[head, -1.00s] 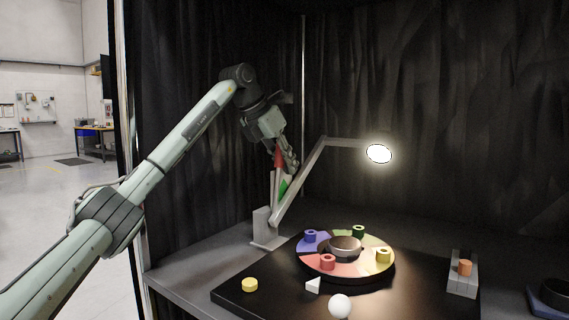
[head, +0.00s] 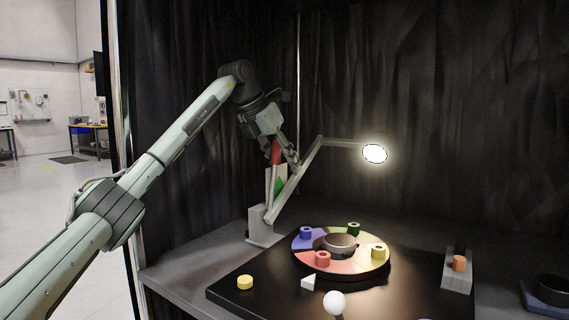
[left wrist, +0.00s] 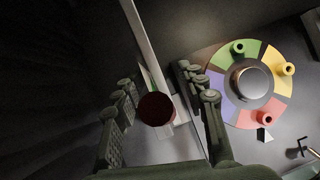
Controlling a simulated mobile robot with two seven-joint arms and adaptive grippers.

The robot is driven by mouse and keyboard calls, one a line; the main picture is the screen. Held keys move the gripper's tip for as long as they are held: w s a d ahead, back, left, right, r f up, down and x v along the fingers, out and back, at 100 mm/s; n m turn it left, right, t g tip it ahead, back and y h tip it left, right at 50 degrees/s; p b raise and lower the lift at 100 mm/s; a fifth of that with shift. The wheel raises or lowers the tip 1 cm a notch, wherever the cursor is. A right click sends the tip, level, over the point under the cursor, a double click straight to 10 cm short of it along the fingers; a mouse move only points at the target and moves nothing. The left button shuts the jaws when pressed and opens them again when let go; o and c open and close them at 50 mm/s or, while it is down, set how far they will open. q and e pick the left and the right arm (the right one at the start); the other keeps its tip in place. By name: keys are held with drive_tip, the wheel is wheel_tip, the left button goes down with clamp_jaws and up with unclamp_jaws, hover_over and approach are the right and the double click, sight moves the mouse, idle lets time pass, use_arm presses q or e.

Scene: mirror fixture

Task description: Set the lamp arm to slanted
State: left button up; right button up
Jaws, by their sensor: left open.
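The lamp stands at the back left of the table on a grey base (head: 259,233). Its lower arm (head: 297,178) leans up to the right to a joint, and a level upper arm reaches right to the lit lamp head (head: 375,153). A red piece (head: 276,153) and a green piece (head: 279,186) show beside the lower arm. Contact cannot be told. My right gripper is not in view.
A colored disc (head: 341,270) with several ring-shaped pegs lies right of the lamp. A yellow cylinder (head: 245,282), white wedge (head: 308,283) and white ball (head: 334,302) lie in front. A grey block with an orange peg (head: 459,263) stands right. Dark curtains close off the back.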

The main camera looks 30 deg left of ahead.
use_arm(q)
drive_tip(key=v, duration=1.2)
drive_tip(key=shift+s+f, duration=0.1)
drive_tip(key=shift+s, duration=0.05)
